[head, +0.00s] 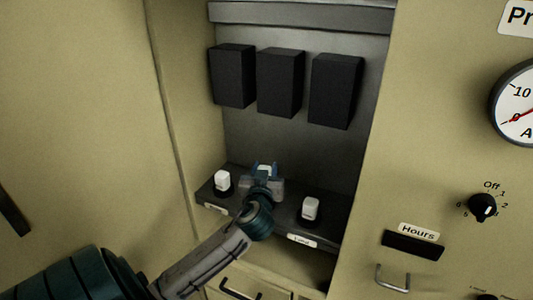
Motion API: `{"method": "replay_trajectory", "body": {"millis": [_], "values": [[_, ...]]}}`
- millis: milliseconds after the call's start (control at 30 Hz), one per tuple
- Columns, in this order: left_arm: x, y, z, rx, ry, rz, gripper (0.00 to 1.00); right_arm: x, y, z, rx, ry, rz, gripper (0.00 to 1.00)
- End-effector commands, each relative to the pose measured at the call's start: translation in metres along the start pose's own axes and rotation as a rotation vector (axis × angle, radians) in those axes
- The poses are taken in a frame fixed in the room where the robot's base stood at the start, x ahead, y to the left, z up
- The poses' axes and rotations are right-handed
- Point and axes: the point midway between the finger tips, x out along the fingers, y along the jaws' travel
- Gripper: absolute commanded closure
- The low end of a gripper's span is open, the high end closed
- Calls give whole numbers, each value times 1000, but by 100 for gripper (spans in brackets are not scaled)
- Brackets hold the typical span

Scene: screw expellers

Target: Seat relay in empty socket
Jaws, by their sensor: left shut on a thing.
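My left gripper (264,178) is shut on a white relay (265,169) at the middle of a dark ledge (285,221) inside the cabinet recess. Only the relay's top shows between the blue fingertips; the gripper hides its lower part and the socket under it, so I cannot tell whether it is seated. A second white relay (222,181) stands upright in a black socket to the left. A third white relay (311,208) stands upright in its socket to the right. My right gripper is not in view.
Three black boxes (281,83) are mounted on the back wall above the ledge. Cream cabinet walls close in the recess on both sides. The right panel carries a rotary knob (484,207), a gauge (520,104) and a handle (392,279). Space between boxes and ledge is clear.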

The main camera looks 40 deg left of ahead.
Motion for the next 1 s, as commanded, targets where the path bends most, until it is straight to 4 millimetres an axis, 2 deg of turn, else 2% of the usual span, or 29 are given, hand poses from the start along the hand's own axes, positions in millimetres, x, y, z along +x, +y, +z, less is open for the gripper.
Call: {"method": "replay_trajectory", "body": {"millis": [267,700,1000], "values": [[0,-1,10,0,-1,-5,87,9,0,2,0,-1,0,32],[0,-1,53,1,-2,-4,87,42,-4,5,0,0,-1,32],[0,-1,56,1,-2,-4,87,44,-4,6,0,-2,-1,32]]}}
